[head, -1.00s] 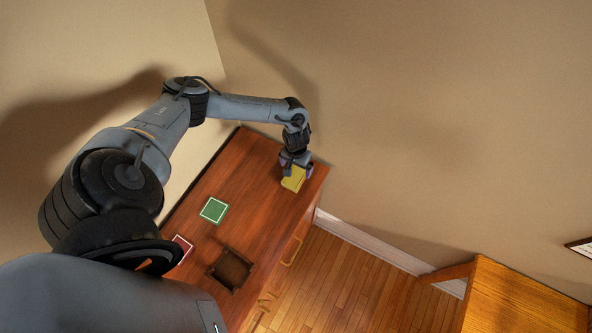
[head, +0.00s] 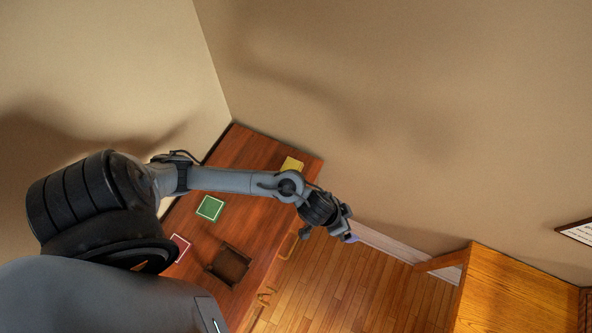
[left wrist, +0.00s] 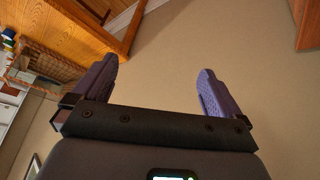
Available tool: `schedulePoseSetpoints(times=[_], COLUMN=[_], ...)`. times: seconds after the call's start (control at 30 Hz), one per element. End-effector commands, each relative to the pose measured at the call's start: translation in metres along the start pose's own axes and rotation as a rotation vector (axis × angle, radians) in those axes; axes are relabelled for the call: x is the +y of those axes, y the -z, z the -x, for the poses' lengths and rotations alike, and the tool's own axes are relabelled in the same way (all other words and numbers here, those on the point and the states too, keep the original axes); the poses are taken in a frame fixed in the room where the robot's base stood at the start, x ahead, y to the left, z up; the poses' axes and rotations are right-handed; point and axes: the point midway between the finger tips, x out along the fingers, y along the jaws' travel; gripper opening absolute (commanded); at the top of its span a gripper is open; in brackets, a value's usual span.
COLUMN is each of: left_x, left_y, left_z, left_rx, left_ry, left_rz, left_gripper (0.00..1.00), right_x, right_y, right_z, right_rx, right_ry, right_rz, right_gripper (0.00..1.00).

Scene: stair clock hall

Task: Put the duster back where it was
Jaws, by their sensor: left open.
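A small yellow item (head: 291,164), perhaps the duster, lies at the far end of the red-brown wooden cabinet top (head: 240,150). My left arm partly hides it in the head view, and I cannot make out its details. My left gripper (head: 345,232) is off the cabinet's right side, over the floor near the wall, apart from the yellow item. In the left wrist view its two purple fingers (left wrist: 158,70) are spread wide with nothing between them. No duster shows in that view. My right gripper is not in view.
A green square (head: 210,208) and a red square (head: 179,247), both white-edged, lie on the cabinet top. A dark open box (head: 229,264) is near its front edge. A wooden piece of furniture (head: 510,290) stands at the right. Floor (head: 330,280) between is clear.

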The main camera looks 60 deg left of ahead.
Motion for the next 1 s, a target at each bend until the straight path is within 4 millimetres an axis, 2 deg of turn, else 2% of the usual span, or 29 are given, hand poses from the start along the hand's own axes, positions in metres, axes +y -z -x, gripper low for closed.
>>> schedulePoseSetpoints(times=[0.03, 0.13, 0.3, 0.5, 0.67, 1.0], left_x=[0.019, 0.023, 0.003, -0.015, -0.019, -0.019], left_y=[0.001, 0.0, -0.028, -0.065, -0.077, -0.077], left_z=[0.015, 0.047, 0.096, 0.133, 0.144, 0.146], left_rx=[0.029, 0.036, -0.065, -0.189, -0.229, -0.231], left_ry=[0.007, 0.069, 0.15, 0.168, 0.166, 0.165], left_rz=[-0.007, -0.025, -0.012, 0.005, 0.006, 0.002], left_gripper=[1.0, 1.0, 1.0, 1.0, 1.0, 1.0], right_x=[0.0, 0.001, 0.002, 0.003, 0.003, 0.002], right_y=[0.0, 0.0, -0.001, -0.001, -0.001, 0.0], right_z=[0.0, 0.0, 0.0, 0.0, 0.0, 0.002], right_rx=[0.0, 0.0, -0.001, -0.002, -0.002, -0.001], right_ry=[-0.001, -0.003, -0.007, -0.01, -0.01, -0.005], right_rz=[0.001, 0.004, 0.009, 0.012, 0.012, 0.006], right_gripper=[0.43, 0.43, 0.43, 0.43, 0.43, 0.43])
